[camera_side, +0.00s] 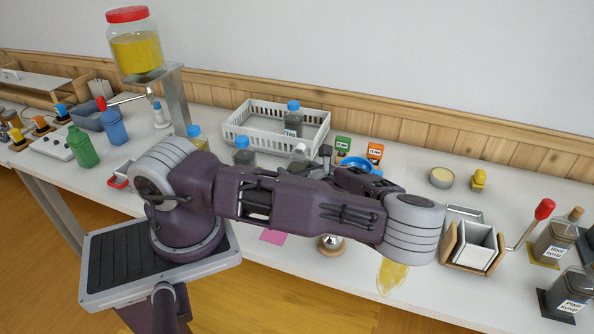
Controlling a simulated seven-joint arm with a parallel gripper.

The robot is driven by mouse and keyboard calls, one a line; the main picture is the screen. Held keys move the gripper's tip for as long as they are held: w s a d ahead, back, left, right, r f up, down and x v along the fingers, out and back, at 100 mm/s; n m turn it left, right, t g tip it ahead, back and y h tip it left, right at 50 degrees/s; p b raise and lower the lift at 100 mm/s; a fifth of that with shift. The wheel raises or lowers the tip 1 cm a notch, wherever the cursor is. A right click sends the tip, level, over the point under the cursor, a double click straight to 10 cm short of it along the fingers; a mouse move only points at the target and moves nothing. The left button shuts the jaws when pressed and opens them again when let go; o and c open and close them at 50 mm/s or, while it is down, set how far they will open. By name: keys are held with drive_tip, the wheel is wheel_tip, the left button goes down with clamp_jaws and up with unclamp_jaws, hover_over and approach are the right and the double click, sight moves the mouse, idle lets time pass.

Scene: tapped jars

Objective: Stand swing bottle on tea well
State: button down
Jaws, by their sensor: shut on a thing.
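My gripper (325,157) is at the middle of the table, partly hidden behind my own arm. It appears shut on a small clear bottle with a pale grey top (300,150), which I take to be the swing bottle. The bottle tilts a little, and its lower part is hidden by my arm. I cannot tell whether it touches the table. I cannot make out a tea well for certain.
Blue-capped jars (243,152) stand left of my gripper. Green (343,147) and orange (375,152) boxes and a blue ring (356,163) lie close right. A yellow-filled dispenser (137,48) rises at left.

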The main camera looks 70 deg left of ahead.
drive_tip(key=shift+c, duration=1.8)
unclamp_jaws()
drive_tip(key=s+d+r+n+g+h, duration=0.1)
drive_tip(key=s+d+r+n+h, duration=0.15)
drive_tip(key=d, duration=0.45)
drive_tip(key=s+d+r+n+h, duration=0.2)
drive_tip(key=d+r+n+h, duration=0.2)
drive_tip(key=d, duration=0.3)
drive_tip(key=s+d+r+n+g+h, duration=0.1)
drive_tip(key=s+d+r+n+h, duration=0.2)
drive_tip(key=d, duration=0.4)
drive_tip(key=s+d+r+n+t+h, duration=0.1)
drive_tip(key=s+r+n+t+h, duration=0.1)
drive_tip(key=r, duration=0.7)
drive_tip(key=s+d+r+n+t+h, duration=0.2)
drive_tip(key=s+r+n+t, duration=0.3)
drive_tip(key=r, duration=0.3)
drive_tip(key=shift+r+n+t, duration=0.3)
drive_tip(key=shift+r+n, duration=0.1)
drive_tip(key=shift+n, duration=0.35)
